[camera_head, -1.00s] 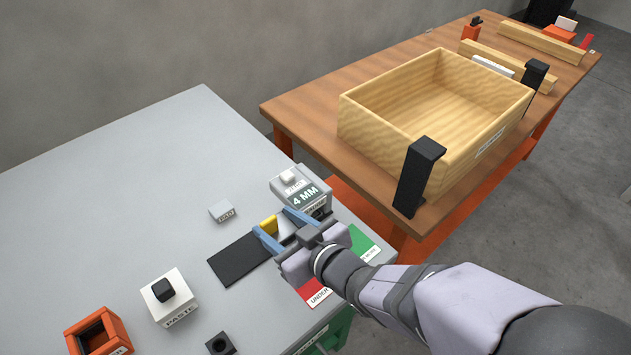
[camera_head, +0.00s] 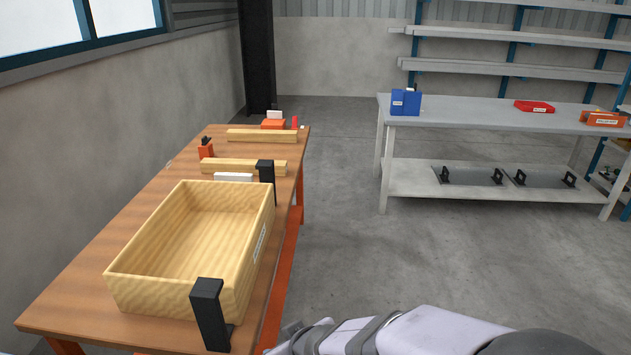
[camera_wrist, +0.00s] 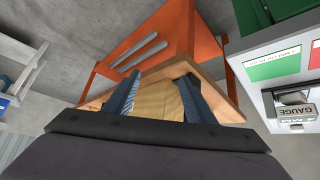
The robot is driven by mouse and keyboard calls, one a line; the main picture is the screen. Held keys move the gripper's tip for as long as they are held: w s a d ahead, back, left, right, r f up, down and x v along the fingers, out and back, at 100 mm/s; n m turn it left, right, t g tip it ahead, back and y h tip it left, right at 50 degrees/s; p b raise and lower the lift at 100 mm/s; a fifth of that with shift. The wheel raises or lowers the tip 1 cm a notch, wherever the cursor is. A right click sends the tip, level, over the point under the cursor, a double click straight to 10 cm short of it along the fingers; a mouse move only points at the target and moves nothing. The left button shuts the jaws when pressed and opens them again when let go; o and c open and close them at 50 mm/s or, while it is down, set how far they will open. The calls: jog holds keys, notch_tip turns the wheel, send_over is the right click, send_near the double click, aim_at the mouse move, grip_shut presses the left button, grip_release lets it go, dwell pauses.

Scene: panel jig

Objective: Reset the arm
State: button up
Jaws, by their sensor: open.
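My gripper (camera_wrist: 162,82) shows in the wrist view with its two blue fingers apart and nothing visibly held between them. Pale wood, which looks like the wooden box, shows beyond and between the fingers. In the head view my arm lies along the bottom edge, right of the wooden bench (camera_head: 62,308), and its gripper end is small and partly cut off. The gauge block (camera_wrist: 294,112) stands on the grey table at the right of the wrist view, by the green patch (camera_wrist: 273,66) and the red patch (camera_wrist: 315,56), apart from my gripper.
The open wooden box (camera_head: 250,262) sits on the bench between black posts (camera_head: 209,310). Wooden bars (camera_head: 243,166) lie behind it. A grey workbench (camera_head: 455,115) with a blue bin (camera_head: 405,102) and a red tray (camera_head: 534,107) stands back right. The floor between is clear.

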jog(key=s+d+r+m+g+h+p, duration=0.1)
jog(key=s+d+m+h+p, duration=0.1)
jog(key=d, duration=0.7)
jog(key=s+d+r+m+g+h+p, duration=0.1)
jog(key=s+d+m+g+h+p, duration=0.15)
jog(key=d, duration=0.55)
jog(key=s+d+r+m+g+p, duration=0.1)
jog(key=s+d+m+g, duration=0.1)
jog(key=s+d, duration=0.5)
jog(key=shift+s+d+r+m+g, duration=0.25)
jog(key=shift+s+r+m+g, duration=0.1)
jog(key=shift+s+m, duration=0.45)
